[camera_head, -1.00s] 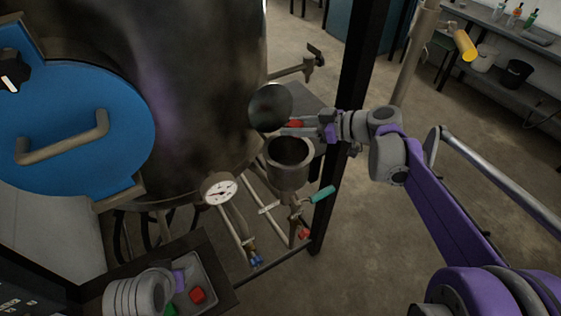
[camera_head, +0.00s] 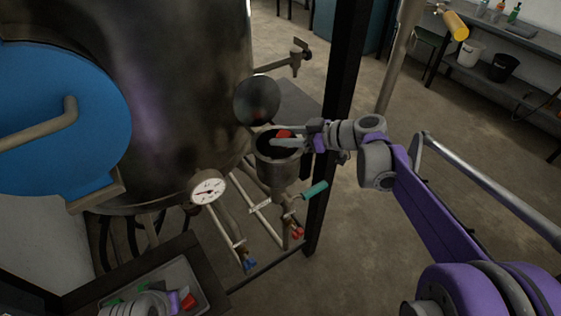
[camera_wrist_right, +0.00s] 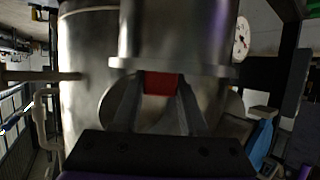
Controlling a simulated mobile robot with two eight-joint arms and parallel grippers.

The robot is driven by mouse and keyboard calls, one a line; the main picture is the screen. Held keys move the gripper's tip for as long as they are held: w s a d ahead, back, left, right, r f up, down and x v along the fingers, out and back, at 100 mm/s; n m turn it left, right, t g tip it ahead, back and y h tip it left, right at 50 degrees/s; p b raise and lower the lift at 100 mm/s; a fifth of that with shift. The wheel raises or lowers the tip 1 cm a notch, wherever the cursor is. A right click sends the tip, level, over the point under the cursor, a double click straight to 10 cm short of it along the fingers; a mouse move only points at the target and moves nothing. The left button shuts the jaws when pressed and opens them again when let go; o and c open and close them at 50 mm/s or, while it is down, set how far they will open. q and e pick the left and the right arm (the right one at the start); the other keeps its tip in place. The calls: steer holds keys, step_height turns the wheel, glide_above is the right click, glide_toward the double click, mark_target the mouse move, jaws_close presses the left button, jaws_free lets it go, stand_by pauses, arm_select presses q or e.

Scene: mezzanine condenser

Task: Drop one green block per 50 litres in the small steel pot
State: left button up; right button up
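The small steel pot (camera_head: 277,172) stands beside the big tank with its mouth open and its round lid (camera_head: 257,100) swung up behind. My right gripper (camera_head: 290,138) is at the pot's mouth, shut on a red block (camera_head: 284,134). The red block (camera_wrist_right: 160,83) shows between the fingertips in the right wrist view, near the pot's rim (camera_wrist_right: 175,66). The pot's inside is dark, and I cannot see what it holds. My left gripper (camera_head: 165,303) is low over a tray at the bottom edge; its fingers are mostly hidden. A green block (camera_head: 140,290) lies in that tray.
The grey tray (camera_head: 170,272) also has a red block (camera_head: 188,302). A round gauge (camera_head: 207,188) and a green-handled valve (camera_head: 314,190) are near the pot. A black post (camera_head: 345,90) stands right behind my right gripper. The blue hatch (camera_head: 60,130) is at left.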

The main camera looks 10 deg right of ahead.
steer(key=o, duration=0.5)
steer(key=shift+d, duration=0.1)
steer(key=v, duration=1)
steer(key=shift+s+d+r, duration=0.2)
steer(key=shift+r, duration=0.05)
steer(key=s+a+f+m+g+h, duration=0.45)
steer(key=s+a+f, duration=0.25)
steer(key=s+f, duration=0.5)
steer(key=s+f+m+h, duration=0.2)
steer(key=s, duration=0.1)
steer(key=s+d+f+m+t+h, duration=0.1)
steer(key=s+f+h, duration=0.1)
steer(key=s, duration=0.1)
steer(key=s+d+f+m+h, duration=0.1)
steer(key=s+f+m+h, duration=0.1)
steer(key=s+f, duration=0.1)
steer(key=shift+d+m, duration=0.1)
steer(key=shift+m, duration=0.25)
